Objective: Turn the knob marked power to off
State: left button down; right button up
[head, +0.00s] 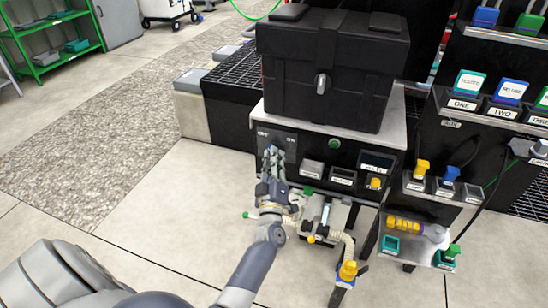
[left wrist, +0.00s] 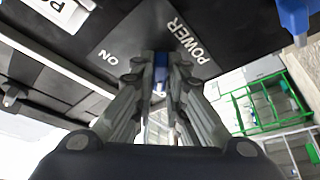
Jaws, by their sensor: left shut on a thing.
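The knob marked power (left wrist: 160,72) shows as a blue piece between my fingertips in the left wrist view. The white word POWER is printed above right of it and ON to its left; no OFF mark is visible. My left gripper (head: 272,157) is at the upper left of the black front panel (head: 309,150) in the head view, its fingers shut on the knob; it also shows in the left wrist view (left wrist: 160,62). The fingers hide most of the knob, so its exact angle is unclear. My right gripper is not in view.
A large black tote (head: 335,60) with a latch stands on the unit above the panel. A green button (head: 334,144) and a yellow knob (head: 376,183) are farther right. Hoses and fittings hang below. Open floor lies to the left.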

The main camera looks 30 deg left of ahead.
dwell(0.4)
pick_arm(q)
jog(key=c, duration=1.6)
grip_release()
jog(key=v, duration=1.2)
